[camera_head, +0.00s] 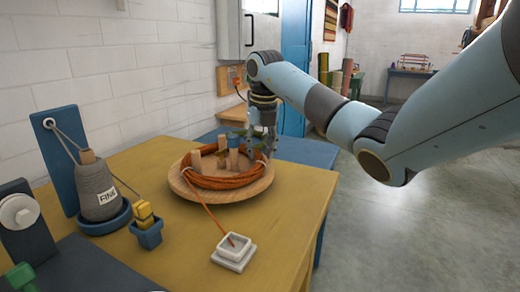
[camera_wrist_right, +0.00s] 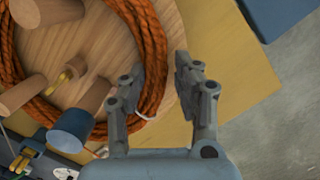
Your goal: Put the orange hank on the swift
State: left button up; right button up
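The swift (camera_head: 178,183) is a round wooden disc with upright pegs on the yellow table, one peg capped in blue (camera_wrist_right: 72,128). The orange hank (camera_head: 213,183) lies on the disc as a ring and appears to loop around the pegs; it also shows in the wrist view (camera_wrist_right: 152,45). My right gripper (camera_head: 262,142) is at the far right rim of the swift. In the wrist view its two fingers (camera_wrist_right: 158,88) are apart, with the hank's strands between them. I cannot tell whether they touch it. My left gripper is not in view.
An orange strand runs from the swift to a small white square dish (camera_head: 233,252). A grey yarn cone (camera_head: 97,192) stands in a blue dish at left, beside a small blue box (camera_head: 147,236) with a yellow piece. The table (camera_head: 290,215) is clear on the front right.

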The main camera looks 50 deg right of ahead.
jog(key=o, duration=0.5)
jog(key=shift+c, duration=0.2)
notch_tip(320, 180, up, 12)
jog(key=s+p, duration=0.1)
jog(key=p, duration=0.2)
jog(key=shift+s+a, duration=0.35)
